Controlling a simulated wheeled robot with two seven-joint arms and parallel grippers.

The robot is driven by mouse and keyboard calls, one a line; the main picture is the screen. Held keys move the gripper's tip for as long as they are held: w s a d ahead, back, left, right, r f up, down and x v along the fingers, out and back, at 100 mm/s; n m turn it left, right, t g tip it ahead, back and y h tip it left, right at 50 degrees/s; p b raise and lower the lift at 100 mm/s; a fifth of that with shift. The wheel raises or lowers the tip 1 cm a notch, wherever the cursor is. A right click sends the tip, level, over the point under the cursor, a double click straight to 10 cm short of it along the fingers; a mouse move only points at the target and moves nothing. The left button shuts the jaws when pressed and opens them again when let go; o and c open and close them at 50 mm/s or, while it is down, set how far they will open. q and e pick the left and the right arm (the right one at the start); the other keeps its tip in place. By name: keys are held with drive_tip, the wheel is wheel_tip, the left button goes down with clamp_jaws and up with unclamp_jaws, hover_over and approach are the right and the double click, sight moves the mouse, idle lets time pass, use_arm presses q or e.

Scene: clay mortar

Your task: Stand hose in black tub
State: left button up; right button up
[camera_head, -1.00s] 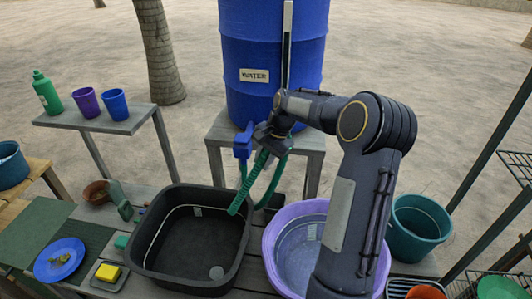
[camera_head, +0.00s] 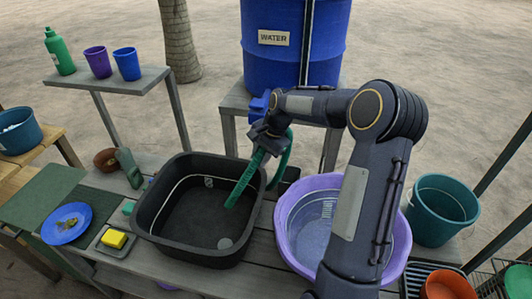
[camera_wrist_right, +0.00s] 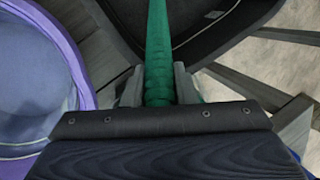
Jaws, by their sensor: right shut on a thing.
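The green hose (camera_head: 245,178) comes from the blue tap (camera_head: 259,106) at the barrel, loops down and passes through my right gripper (camera_head: 266,143). My right gripper is shut on it; in the right wrist view the green hose (camera_wrist_right: 158,50) runs between the two fingers (camera_wrist_right: 160,88). The hose's free end hangs tilted, over or inside the black tub (camera_head: 150,205) near its right side. I cannot tell whether it touches the tub floor. The tub also shows in the right wrist view (camera_wrist_right: 215,40). My left gripper is not in view.
A purple basin (camera_head: 285,215) stands right of the tub, under my right forearm. The blue water barrel (camera_head: 292,50) is behind on a stand. A teal bucket (camera_head: 440,212) is at right. A blue plate (camera_head: 52,230) and yellow sponge (camera_head: 114,238) lie at left.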

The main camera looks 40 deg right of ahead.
sight(252, 170)
drive_tip(key=shift+w+a+f+b, duration=0.15)
drive_tip(key=shift+a+f+b, duration=0.35)
drive_tip(key=shift+f, duration=0.35)
drive_tip(key=shift+w+a+f+b, duration=0.2)
drive_tip(key=shift+a+f+b, duration=0.3)
drive_tip(key=shift+f, duration=0.35)
drive_tip(key=shift+w+a+f+b, duration=0.15)
drive_tip(key=shift+a+f+b, duration=0.35)
drive_tip(key=shift+f, duration=0.35)
drive_tip(key=shift+d, duration=0.1)
drive_tip(key=o, duration=1.8)
drive_tip(key=shift+c, duration=0.2)
drive_tip(key=p+v, duration=0.4)
drive_tip(key=v, duration=0.1)
drive_tip(key=p+v, duration=0.3)
drive_tip(key=v, duration=0.3)
drive_tip(key=shift+w+a+r+p, duration=0.1)
drive_tip(key=shift+w+a+p, duration=0.1)
drive_tip(key=shift+p, duration=0.15)
